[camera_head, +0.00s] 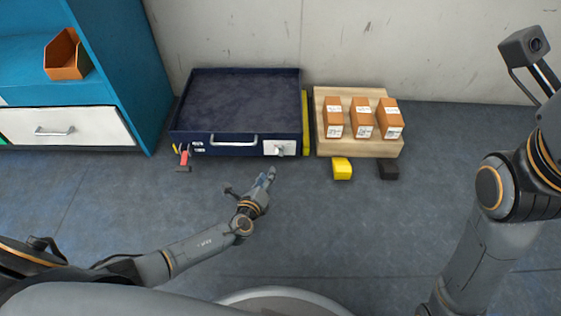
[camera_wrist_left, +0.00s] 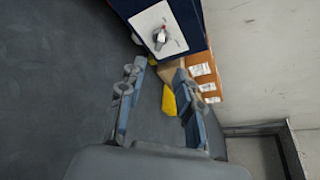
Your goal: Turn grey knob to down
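The grey knob (camera_head: 280,150) sits on a white plate (camera_head: 270,147) at the right end of the front of a dark blue case. In the left wrist view the knob (camera_wrist_left: 160,37) shows near the top, with a small red mark beside it. My right gripper is out of view.
The case (camera_head: 240,100) has a front handle (camera_head: 233,141). A wooden board (camera_head: 360,148) with three orange boxes (camera_head: 362,118) stands to its right. A yellow block (camera_head: 342,168) and a black block (camera_head: 388,169) lie in front. Blue shelving stands left.

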